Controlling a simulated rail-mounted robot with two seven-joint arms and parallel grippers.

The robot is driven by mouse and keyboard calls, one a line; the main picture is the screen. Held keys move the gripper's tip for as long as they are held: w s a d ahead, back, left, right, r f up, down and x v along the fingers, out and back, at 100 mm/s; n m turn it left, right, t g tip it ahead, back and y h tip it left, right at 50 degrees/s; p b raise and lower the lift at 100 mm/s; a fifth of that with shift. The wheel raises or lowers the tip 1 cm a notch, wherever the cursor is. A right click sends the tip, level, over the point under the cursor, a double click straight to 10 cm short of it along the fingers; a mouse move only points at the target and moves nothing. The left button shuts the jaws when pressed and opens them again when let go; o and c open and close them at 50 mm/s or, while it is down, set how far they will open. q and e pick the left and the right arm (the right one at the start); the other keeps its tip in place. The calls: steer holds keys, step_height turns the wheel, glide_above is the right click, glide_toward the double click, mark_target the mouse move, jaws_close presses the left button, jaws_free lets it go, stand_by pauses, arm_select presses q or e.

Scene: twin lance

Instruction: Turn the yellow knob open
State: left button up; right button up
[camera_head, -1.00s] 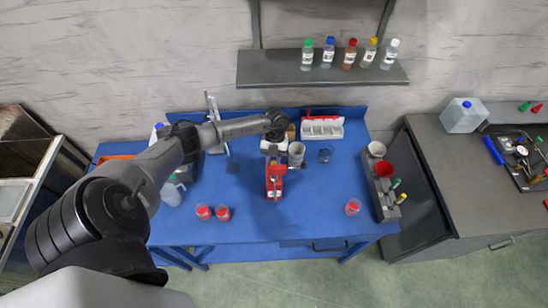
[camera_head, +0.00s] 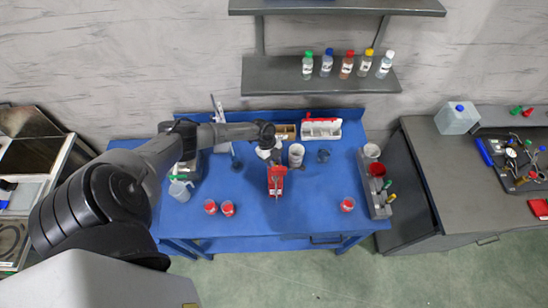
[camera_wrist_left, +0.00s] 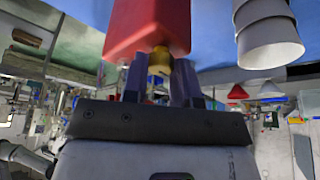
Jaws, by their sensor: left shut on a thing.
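A red block-shaped device (camera_head: 276,181) stands on the blue table near its middle. It also fills the top of the left wrist view (camera_wrist_left: 148,28), with the yellow knob (camera_wrist_left: 158,60) sticking out of its near end. My left gripper (camera_wrist_left: 158,76) is shut on the yellow knob, with one dark finger on each side of it. In the head view my left gripper (camera_head: 272,161) is at the device's far end, and the knob is hidden there. How far the knob is turned cannot be told. My right gripper is not in view.
A white cylinder (camera_head: 296,155) stands close to the right of the gripper. A white rack (camera_head: 321,129) is behind. A grey caddy (camera_head: 377,199) is at the right edge. The front middle is clear.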

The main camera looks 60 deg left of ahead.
arm_select(q)
steer(key=shift+n+p, duration=0.65)
steer(key=shift+n, duration=0.05)
steer(key=shift+t, duration=0.3)
steer(key=o, duration=0.9)
steer(key=shift+o, duration=0.2)
steer(key=shift+s+a+r, duration=0.1)
steer(key=shift+a+r, duration=0.05)
steer(key=shift+r, duration=0.15)
steer(key=b+v, duration=0.1)
steer(key=v, duration=1.2)
steer(key=shift+b, duration=0.3)
steer(key=shift+r, duration=0.1)
